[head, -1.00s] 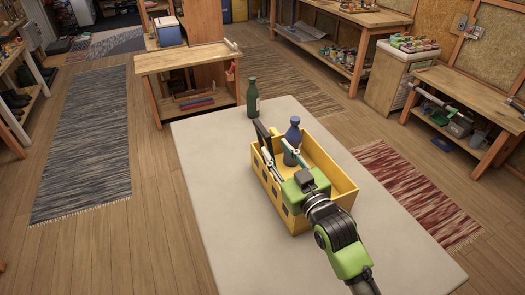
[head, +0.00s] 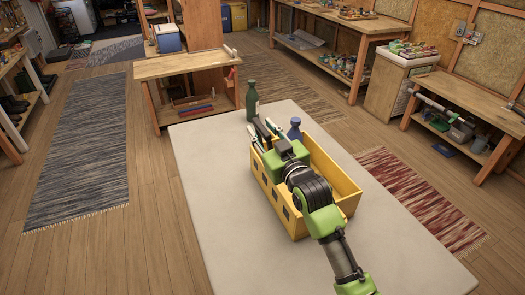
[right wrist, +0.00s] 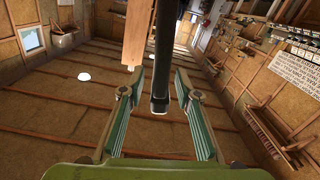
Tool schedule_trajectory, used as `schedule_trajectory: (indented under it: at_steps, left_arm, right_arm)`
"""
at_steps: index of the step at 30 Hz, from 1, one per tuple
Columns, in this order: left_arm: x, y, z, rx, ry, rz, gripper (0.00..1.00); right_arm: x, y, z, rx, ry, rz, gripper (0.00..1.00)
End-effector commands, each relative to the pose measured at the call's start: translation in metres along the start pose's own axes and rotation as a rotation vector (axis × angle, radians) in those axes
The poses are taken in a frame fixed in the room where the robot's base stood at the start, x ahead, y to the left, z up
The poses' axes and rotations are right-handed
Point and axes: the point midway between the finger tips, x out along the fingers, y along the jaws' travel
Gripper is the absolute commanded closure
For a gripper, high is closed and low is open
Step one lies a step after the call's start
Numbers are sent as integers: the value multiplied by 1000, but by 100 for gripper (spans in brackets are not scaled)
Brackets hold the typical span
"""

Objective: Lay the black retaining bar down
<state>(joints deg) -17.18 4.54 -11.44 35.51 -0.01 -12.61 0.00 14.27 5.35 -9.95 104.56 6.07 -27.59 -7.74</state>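The black retaining bar (head: 261,131) shows at the far left end of the yellow crate (head: 347,204), partly hidden by my right gripper. In the right wrist view the bar (right wrist: 162,62) runs lengthwise between the two fingers, its near end inside the gap. My right gripper (head: 259,137) is over the crate's far left part. In the right wrist view the right gripper (right wrist: 158,88) is open, with a visible gap on both sides of the bar. Whether the bar touches the crate is hidden. My left gripper is not in view.
A blue bottle (head: 295,131) stands at the crate's far side, partly hidden. A green bottle (head: 252,101) stands on the pale table (head: 210,180) beyond the crate. The table is clear to the left and in front. Workbenches stand well away behind.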

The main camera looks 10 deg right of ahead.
Motion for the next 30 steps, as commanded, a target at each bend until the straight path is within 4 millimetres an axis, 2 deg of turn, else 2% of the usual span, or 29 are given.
schedule_trajectory:
  at_steps: [3, 6, 7, 14, 24, 30]
  left_arm:
    - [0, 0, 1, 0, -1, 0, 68]
    - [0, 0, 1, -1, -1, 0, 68]
    - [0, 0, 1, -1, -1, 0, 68]
    - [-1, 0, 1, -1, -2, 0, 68]
    - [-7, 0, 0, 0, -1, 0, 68]
    - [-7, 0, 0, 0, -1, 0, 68]
  right_arm:
    - [0, 0, 0, 0, 0, 0, 72]
    - [0, 0, 0, 0, 0, 0, 98]
    - [0, 0, 0, 0, 0, 0, 100]
    - [0, 1, 0, 5, 0, 0, 100]
    - [0, 18, 0, 91, 0, 1, 100]
    - [0, 20, 1, 107, 0, 1, 100]
